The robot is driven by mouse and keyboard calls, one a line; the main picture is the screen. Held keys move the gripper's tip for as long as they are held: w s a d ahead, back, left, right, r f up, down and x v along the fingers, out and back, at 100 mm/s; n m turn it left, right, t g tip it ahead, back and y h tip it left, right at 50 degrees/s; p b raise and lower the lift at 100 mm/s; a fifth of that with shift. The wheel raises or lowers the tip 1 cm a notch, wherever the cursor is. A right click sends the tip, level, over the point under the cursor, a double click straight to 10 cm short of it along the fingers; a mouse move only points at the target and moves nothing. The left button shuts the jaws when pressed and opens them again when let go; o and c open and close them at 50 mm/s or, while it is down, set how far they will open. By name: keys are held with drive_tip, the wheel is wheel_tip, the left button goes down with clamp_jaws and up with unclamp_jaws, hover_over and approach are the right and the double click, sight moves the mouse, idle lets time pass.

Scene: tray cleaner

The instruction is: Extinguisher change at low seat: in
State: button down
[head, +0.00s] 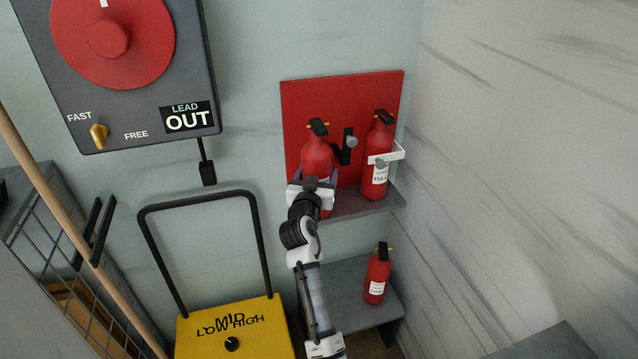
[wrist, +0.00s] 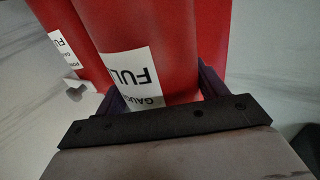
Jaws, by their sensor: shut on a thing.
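My gripper (head: 314,184) is shut around the body of a red extinguisher (head: 316,155) at the left of the red backboard (head: 295,110). The wrist view shows this extinguisher (wrist: 165,40) between dark fingers, with a white label reading "GAUGE FULL" upside down. A black bracket (head: 343,150) with a grey knob is on the board just right of it. A second red extinguisher (head: 378,140) stands at the right with a white clip (head: 398,152) across it. A third one (head: 377,275) stands on the low grey seat (head: 345,275). The held one's base is mostly hidden, so I cannot tell whether it touches the shelf.
The upper grey shelf (head: 370,209) juts out below the board. A yellow box (head: 235,330) with a black handle stands left of my arm. A dial panel (head: 190,60) hangs above it. A wooden pole (head: 60,215) leans at left. The right wall is close.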

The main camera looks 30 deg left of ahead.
drive_tip(key=w+a+b, duration=0.1)
drive_tip(key=w+f+b, duration=0.1)
drive_tip(key=w+b, duration=0.1)
drive_tip(key=w+a+b, duration=0.1)
drive_tip(key=shift+w+a+f+b, duration=0.2)
drive_tip(key=shift+a+b, duration=0.1)
drive_tip(key=shift+b, duration=0.1)
idle(0.5)
idle(0.7)
